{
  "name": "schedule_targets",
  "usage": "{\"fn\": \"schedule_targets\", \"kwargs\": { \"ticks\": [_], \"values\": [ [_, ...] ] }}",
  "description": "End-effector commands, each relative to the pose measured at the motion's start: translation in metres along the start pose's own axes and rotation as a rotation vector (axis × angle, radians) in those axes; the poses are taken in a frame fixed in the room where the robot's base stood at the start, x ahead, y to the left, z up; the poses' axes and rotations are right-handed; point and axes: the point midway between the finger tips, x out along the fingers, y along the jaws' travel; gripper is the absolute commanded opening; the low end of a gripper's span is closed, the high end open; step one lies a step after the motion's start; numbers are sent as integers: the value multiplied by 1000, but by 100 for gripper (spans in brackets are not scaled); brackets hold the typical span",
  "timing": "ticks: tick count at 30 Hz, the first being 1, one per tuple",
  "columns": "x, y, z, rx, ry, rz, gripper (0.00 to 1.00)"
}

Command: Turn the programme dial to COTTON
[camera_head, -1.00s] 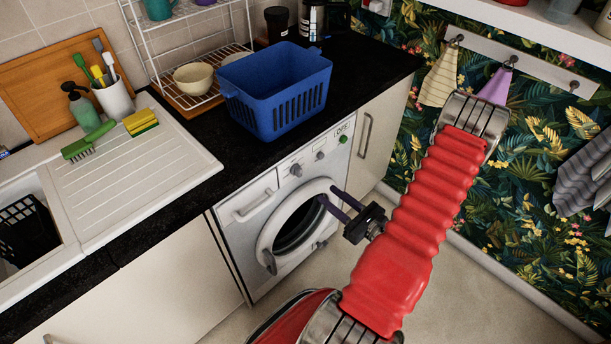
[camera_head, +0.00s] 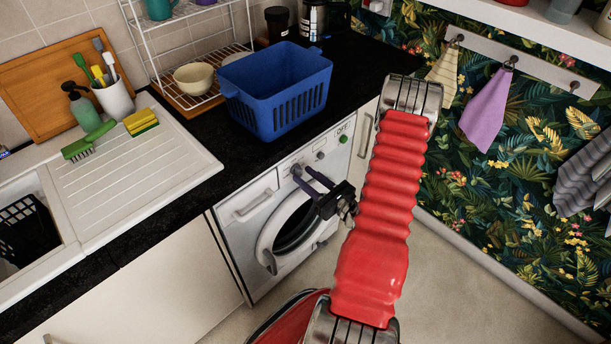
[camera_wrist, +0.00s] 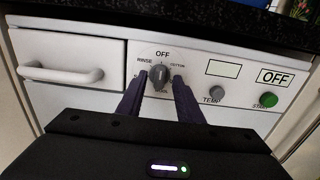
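The programme dial (camera_wrist: 160,75) is a grey round knob on the washing machine's white front panel. In the wrist view OFF is printed above it, RINSE to its upper left and COTTON to its upper right; the lower labels are partly hidden. Its pale pointer mark stands about upright, toward OFF. My gripper (camera_wrist: 161,78) has its two dark purple fingers apart, one on each side of the dial, with what look like slim gaps. In the head view my gripper (camera_head: 304,170) is at the panel of the washing machine (camera_head: 262,228), and its fingers partly cover the dial.
Right of the dial are a TEMP knob (camera_wrist: 217,93), a blank display, an OFF display (camera_wrist: 273,77) and a green START button (camera_wrist: 269,100). A drawer handle (camera_wrist: 62,74) is on the left. A blue basket (camera_head: 270,105) stands on the black worktop above.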

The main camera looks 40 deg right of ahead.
Motion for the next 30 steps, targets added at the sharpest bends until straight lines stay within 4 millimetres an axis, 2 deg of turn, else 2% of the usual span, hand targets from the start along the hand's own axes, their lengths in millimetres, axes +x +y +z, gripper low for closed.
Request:
{"fn": "schedule_targets", "kwargs": {
  "ticks": [5, 14, 27, 30],
  "values": [
    [10, 0, 0, 0, 0, 0, 33],
    [11, 0, 0, 0, 0, -1, 33],
    [11, 0, 0, 0, 0, -1, 2],
    [11, 0, 0, 0, 0, -1, 0]
  ]
}}
